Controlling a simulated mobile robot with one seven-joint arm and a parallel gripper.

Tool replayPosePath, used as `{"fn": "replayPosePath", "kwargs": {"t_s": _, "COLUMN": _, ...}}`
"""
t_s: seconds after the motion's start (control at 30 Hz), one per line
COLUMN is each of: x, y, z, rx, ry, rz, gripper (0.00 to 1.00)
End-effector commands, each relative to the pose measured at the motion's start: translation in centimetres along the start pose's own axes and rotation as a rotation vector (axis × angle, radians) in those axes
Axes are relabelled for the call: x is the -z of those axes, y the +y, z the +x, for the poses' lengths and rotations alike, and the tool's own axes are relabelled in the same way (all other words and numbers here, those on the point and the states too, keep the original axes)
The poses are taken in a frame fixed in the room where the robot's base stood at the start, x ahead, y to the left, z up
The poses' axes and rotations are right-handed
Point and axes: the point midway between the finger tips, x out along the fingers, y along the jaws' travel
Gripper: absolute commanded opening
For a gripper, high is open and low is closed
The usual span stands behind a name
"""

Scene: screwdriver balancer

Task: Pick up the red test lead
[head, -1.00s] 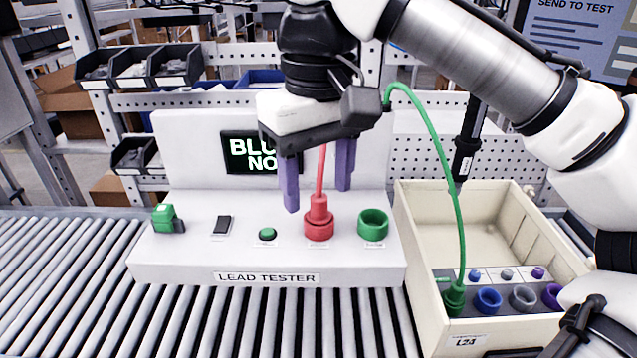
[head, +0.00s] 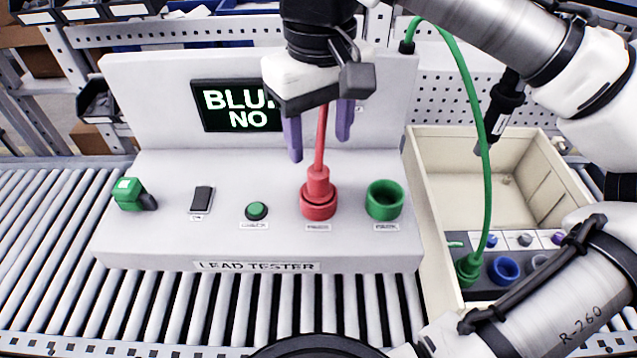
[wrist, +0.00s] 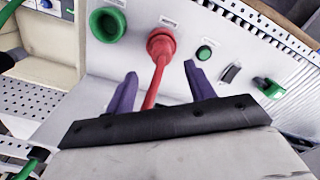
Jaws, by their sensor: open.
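The red test lead (head: 318,180) stands plugged into the red socket (head: 318,206) on the white lead tester (head: 160,240). Its cable rises from the plug toward my gripper (head: 319,150). My gripper is open above the plug, with its two purple fingers on either side of the red cable and apart from it. In the wrist view, the red lead (wrist: 160,65) passes between the spread fingers of my gripper (wrist: 160,85), and the plug lies beyond the fingertips. The top of the cable is hidden behind my gripper in the head view.
The empty green socket (head: 384,200) is right of the red one. A green button (head: 256,211), a black switch (head: 202,199) and a green clip-like part (head: 130,193) are to the left. A green lead (head: 478,120) arches into the cream bin (head: 432,215). The screen (head: 238,106) is partly covered by my gripper.

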Motion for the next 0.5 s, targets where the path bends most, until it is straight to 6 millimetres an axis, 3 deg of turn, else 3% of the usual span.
{"fn": "replayPosePath", "kwargs": {"t_s": 0.5, "x": -0.3, "y": -0.3, "z": 4.9, "rx": -0.002, "ry": 0.000, "rz": 0.001, "gripper": 0.54}}
